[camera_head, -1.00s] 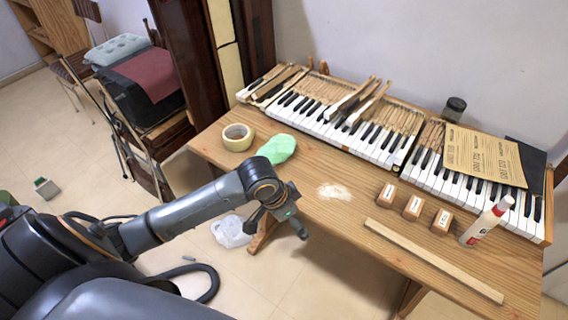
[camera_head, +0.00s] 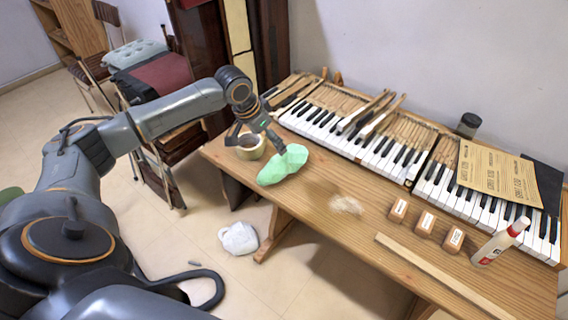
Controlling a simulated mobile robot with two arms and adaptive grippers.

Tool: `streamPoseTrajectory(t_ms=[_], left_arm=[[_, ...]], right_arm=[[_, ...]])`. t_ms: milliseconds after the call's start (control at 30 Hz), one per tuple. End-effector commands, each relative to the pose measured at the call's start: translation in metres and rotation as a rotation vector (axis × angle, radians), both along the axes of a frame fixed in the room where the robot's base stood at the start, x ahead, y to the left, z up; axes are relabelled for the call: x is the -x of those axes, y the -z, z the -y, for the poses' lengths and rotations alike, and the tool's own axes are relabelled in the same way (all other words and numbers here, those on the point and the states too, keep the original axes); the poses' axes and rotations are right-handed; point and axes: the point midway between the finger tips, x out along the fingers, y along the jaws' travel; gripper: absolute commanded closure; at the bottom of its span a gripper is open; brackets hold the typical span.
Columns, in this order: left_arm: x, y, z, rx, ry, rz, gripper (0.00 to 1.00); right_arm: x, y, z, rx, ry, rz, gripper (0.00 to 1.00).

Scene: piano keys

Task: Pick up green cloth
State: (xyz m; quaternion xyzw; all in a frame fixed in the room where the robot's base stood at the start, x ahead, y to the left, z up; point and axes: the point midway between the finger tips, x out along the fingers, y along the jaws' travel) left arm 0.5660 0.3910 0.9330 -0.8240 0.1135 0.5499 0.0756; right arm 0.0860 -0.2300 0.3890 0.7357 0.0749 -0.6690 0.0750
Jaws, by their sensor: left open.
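The green cloth (camera_head: 284,166) lies crumpled on the wooden table near its left front edge. My left gripper (camera_head: 258,145) is above the left end of the table, pointing down, with its fingers spread. One finger is by the upper edge of the cloth and the other is in front of the tape roll. I cannot tell whether a finger touches the cloth. My right gripper is not in view.
A tape roll (camera_head: 250,147) stands just left of the cloth. The piano keyboard (camera_head: 370,140) with loose wooden keys runs along the back. A powder patch (camera_head: 346,204) is in the middle.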

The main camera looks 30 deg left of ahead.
Motion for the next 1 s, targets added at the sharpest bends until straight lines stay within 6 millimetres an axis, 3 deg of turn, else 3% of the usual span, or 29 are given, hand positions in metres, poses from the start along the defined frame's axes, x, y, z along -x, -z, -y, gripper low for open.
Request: streamPoseTrajectory(t_ms=[233,467,800,1000], left_arm=[[-0.017,0.044,0.006,0.001,0.001,-0.002,0.0],[-0.024,0.06,0.008,-0.001,0.001,-0.001,0.0],[-0.04,0.101,0.014,0.0,0.001,-0.001,0.0],[-0.041,0.105,0.013,-0.002,0.001,-0.001,0.0]], right_arm=[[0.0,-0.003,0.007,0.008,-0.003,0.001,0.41],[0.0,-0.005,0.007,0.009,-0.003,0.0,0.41],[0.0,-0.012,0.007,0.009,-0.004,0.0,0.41],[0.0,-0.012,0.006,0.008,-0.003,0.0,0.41]])
